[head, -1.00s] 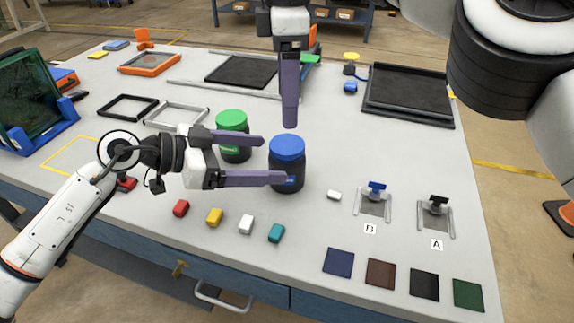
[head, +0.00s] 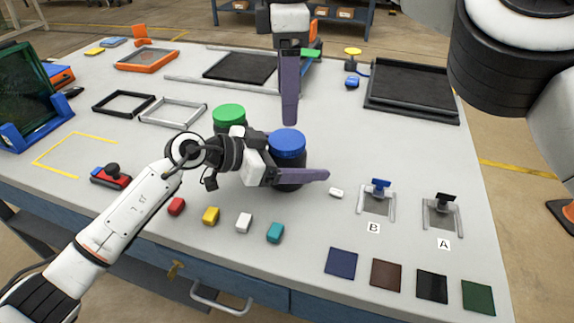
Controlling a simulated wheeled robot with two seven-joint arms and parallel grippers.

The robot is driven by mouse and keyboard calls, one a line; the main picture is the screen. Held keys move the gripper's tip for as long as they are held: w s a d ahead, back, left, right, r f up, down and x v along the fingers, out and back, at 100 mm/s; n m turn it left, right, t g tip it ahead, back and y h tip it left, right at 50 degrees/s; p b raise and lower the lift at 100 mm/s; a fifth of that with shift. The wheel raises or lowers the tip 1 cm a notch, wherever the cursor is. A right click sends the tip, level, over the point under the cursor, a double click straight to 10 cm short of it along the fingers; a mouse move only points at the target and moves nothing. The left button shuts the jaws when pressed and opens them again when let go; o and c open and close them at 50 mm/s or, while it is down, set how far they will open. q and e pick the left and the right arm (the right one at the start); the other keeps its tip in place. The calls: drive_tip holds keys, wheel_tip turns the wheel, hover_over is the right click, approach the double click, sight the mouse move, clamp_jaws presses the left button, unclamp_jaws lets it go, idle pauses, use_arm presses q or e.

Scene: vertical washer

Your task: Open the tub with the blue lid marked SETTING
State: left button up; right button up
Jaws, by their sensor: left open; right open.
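The blue-lidded tub (head: 287,147) stands upright on the table with its lid on. Its dark body is largely hidden by my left gripper, and no marking can be read. My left gripper (head: 312,168) is open, low at the tub. One finger passes across the tub's front; the other is hidden, apparently behind it. Contact cannot be told. My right gripper (head: 289,108) points down just above and behind the blue lid, clear of it. One broad finger face shows.
A green-lidded tub (head: 229,116) stands close to the left, behind my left wrist. Small colored blocks (head: 211,215) lie in front. Clamp-like fixtures (head: 377,197) marked B and A stand right. A black tray (head: 411,91) lies at the back right.

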sight(287, 139)
use_arm(q)
drive_tip(key=shift+d, duration=0.15)
drive_tip(key=c, duration=1.9)
use_arm(e)
drive_tip(key=shift+c, duration=1)
use_arm(q)
clamp_jaws()
use_arm(e)
drive_tip(key=m, duration=0.4)
drive_tip(key=shift+f, duration=4)
